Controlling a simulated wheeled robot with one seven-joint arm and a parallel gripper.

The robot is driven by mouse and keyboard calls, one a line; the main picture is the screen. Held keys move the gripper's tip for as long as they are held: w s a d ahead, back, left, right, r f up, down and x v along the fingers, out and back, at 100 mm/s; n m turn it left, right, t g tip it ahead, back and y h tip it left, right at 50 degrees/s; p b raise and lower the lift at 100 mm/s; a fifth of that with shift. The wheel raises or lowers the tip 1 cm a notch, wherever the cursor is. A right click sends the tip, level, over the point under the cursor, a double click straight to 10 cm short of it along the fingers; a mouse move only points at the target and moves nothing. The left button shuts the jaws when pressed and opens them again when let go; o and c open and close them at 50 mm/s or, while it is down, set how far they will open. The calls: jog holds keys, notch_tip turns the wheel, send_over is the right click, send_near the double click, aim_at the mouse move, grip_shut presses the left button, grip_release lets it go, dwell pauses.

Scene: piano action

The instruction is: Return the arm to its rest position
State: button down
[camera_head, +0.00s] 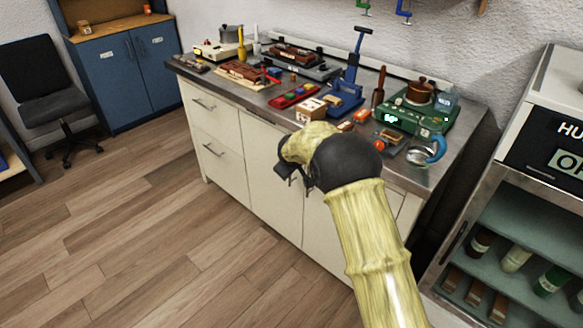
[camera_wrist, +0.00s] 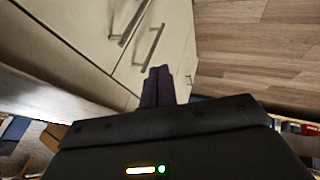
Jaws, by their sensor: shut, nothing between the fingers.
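My arm reaches up from the bottom right in the head view, in a yellow ribbed cover with a black joint. My gripper (camera_head: 290,174) is at its end, in front of the white cabinet (camera_head: 272,197) and below the worktop's front edge. In the wrist view my gripper's dark fingers (camera_wrist: 158,86) lie side by side, shut with nothing between them. Behind them are the cabinet's drawer fronts with metal handles (camera_wrist: 147,45) and the wooden floor (camera_wrist: 255,50). The arm hides part of the cabinet front.
The metal worktop (camera_head: 262,98) is crowded with tools, a blue press (camera_head: 347,93), a green device (camera_head: 412,112) and a copper pot (camera_head: 420,91). A shelf unit (camera_head: 513,215) with bottles stands close at the right. Blue cabinet (camera_head: 124,75) and chair (camera_head: 46,95) stand back left. The left floor is clear.

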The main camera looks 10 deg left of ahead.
jog(key=s+d+r+m+g+h, duration=0.1)
jog(key=s+d+r+m, duration=0.2)
jog(key=s+d, duration=0.5)
jog(key=s+d+r+m+g, duration=0.1)
jog(key=s+d+r+m, duration=0.2)
jog(key=d, duration=0.8)
jog(key=s+d+m+g, duration=0.15)
jog(key=s+d, duration=0.25)
jog(key=s, duration=0.4)
jog(key=s+d+m, duration=0.2)
jog(key=s+d, duration=0.3)
jog(key=s, duration=0.3)
jog(key=s+d+m+g, duration=0.15)
jog(key=s+d, duration=0.25)
jog(key=s, duration=0.4)
jog(key=w+p+v, duration=0.2)
jog(key=p+v, duration=0.7)
jog(key=p, duration=0.1)
jog(key=w+a+p+v, duration=0.1)
jog(key=p+v, duration=0.8)
jog(key=v, duration=0.1)
jog(key=shift+w+r+m+h+p, duration=0.3)
jog(key=shift+r+m+h+p, duration=0.1)
jog(key=shift+r, duration=0.3)
jog(key=shift+a, duration=0.15)
